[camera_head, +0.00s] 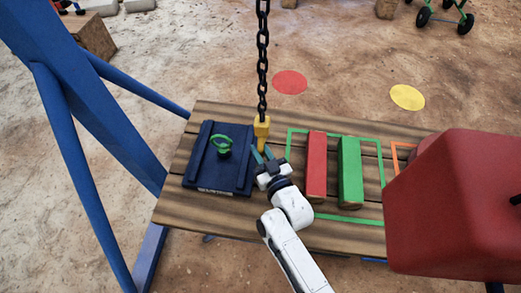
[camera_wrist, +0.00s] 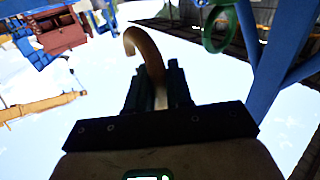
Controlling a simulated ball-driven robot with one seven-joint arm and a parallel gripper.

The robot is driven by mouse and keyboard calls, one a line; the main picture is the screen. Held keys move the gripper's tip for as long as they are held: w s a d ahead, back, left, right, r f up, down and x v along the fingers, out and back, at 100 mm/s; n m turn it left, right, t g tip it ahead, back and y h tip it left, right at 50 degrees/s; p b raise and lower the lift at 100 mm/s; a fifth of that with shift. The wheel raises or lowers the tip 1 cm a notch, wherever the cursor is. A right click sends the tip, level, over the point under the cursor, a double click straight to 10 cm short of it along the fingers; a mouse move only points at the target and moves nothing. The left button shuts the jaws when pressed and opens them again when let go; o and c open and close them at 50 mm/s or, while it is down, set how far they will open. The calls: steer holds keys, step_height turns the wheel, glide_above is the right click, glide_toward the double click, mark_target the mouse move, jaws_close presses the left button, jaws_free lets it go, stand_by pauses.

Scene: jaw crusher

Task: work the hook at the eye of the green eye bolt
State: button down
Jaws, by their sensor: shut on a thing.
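The green eye bolt (camera_head: 222,142) stands up from a dark blue plate (camera_head: 239,172) on the left of the wooden table. Its green ring (camera_wrist: 211,46) also shows at the top of the wrist view. The yellow hook (camera_head: 261,130) hangs on a black chain above the table, to the right of the eye bolt. My gripper (camera_head: 264,157) is shut on the hook's lower part. In the wrist view the hook (camera_wrist: 146,46) rises between my fingers and curls left at its tip. The hook and the ring appear apart, with a gap between them.
A red block (camera_head: 317,165) and a green block (camera_head: 350,172) lie inside a green outline to the right of my gripper. A large red body (camera_head: 460,205) covers the right side. Blue frame legs (camera_head: 85,95) stand at the left. The chain (camera_head: 262,60) runs up out of view.

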steer(key=s+a+r+p, duration=0.1)
steer(key=s+a+p, duration=0.1)
steer(key=s+p, duration=0.5)
steer(key=shift+s+r, duration=0.4)
steer(key=shift+s, duration=1.2)
stand_by(0.4)
steer(key=w+a, duration=0.1)
steer(key=a, duration=1.1)
steer(key=shift+w+a+p, duration=0.25)
steer(key=shift+w+p, duration=0.1)
steer(key=shift+p, duration=0.1)
stand_by(1.2)
steer(key=shift+w, duration=0.15)
steer(key=shift+w+d+f+b, duration=0.15)
steer(key=shift+w+b, duration=0.15)
steer(key=shift+w, duration=0.35)
steer(key=shift+w+d+f+b, duration=0.15)
steer(key=shift+w+b, duration=0.15)
steer(key=shift+w, duration=0.4)
steer(key=shift+w+d+f+b, duration=0.15)
steer(key=shift+w+b, duration=0.15)
steer(key=shift+w, duration=0.35)
steer(key=shift+w, duration=0.1)
